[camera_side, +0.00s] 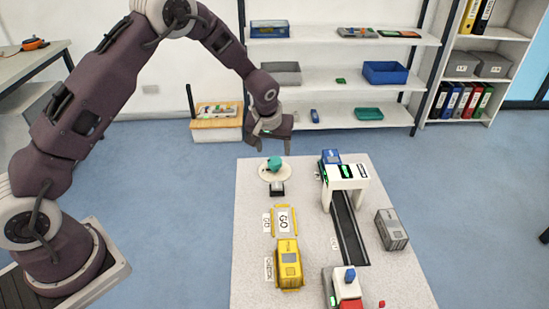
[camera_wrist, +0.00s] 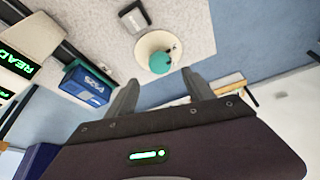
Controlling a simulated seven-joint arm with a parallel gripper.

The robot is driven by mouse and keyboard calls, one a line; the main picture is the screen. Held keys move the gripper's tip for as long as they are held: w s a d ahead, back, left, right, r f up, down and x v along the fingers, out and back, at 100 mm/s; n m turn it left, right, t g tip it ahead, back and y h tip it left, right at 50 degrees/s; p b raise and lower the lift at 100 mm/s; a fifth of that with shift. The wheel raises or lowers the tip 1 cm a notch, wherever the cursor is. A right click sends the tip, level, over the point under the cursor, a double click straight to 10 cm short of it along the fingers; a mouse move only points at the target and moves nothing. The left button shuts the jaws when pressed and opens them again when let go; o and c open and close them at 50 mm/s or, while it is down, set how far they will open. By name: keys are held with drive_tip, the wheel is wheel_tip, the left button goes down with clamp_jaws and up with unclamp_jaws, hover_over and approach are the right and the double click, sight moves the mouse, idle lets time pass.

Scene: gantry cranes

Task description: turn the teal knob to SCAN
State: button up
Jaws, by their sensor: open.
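The teal knob (camera_side: 274,163) stands on a round cream dial plate (camera_side: 266,174) at the far left part of the table. In the wrist view the knob (camera_wrist: 160,62) sits on its round plate (camera_wrist: 150,45), ahead of my fingers. My gripper (camera_side: 274,150) is above the knob, pointing down, with its fingers apart. In the wrist view my gripper (camera_wrist: 163,92) is open and empty, and the knob lies beyond the fingertips, in line with the gap. A small dark-screened box (camera_side: 277,189) stands next to the dial. The dial's markings are too small to read.
A white gantry (camera_side: 345,171) with green displays spans a dark conveyor track (camera_side: 349,228) right of the dial. A blue container (camera_side: 331,157) stands behind it. A yellow container (camera_side: 288,264), a yellow GO frame (camera_side: 284,221) and a grey container (camera_side: 391,230) stand nearer the front.

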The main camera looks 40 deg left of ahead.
sight(274, 160)
drive_tip(key=x, duration=0.6)
drive_tip(key=shift+w+a+f, duration=0.1)
drive_tip(key=shift+f, duration=0.3)
clamp_jaws()
drive_tip(key=shift+m, duration=0.4)
drive_tip(key=m+h, duration=0.1)
drive_tip(key=m, duration=0.1)
drive_tip(key=m+h, duration=0.1)
drive_tip(key=m, duration=0.2)
drive_tip(key=shift+a+m+t, duration=0.25)
drive_tip(key=shift+m+t, duration=0.05)
drive_tip(key=m+h, duration=0.2)
drive_tip(key=m, duration=0.3)
drive_tip(key=shift+g, duration=0.4)
drive_tip(key=shift+a+m, duration=0.1)
drive_tip(key=shift+m, duration=0.2)
